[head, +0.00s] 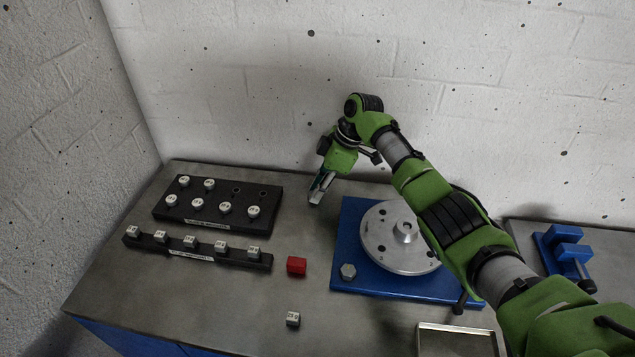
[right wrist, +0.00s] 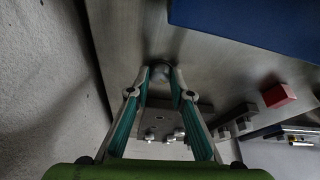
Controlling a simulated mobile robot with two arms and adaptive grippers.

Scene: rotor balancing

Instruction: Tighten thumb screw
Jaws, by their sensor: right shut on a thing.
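My right gripper (head: 317,194) hangs over the table to the left of the blue base plate, its fingers pointing down. In the right wrist view the gripper (right wrist: 161,76) is shut on a small grey rounded thing (right wrist: 160,71) between its fingertips; its details are too dark to tell. A silver rotor disc (head: 385,252) with a raised hub (head: 404,231) sits on the blue base plate (head: 352,216). My left gripper is not in view.
A black block (head: 163,213) with white-topped pieces and empty holes stands at left, with a black rail (head: 259,263) of white-topped blocks before it. A red block (head: 296,265), a small white-topped cube (head: 293,319), a tray (head: 458,328) and a blue fixture (head: 563,235) also show.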

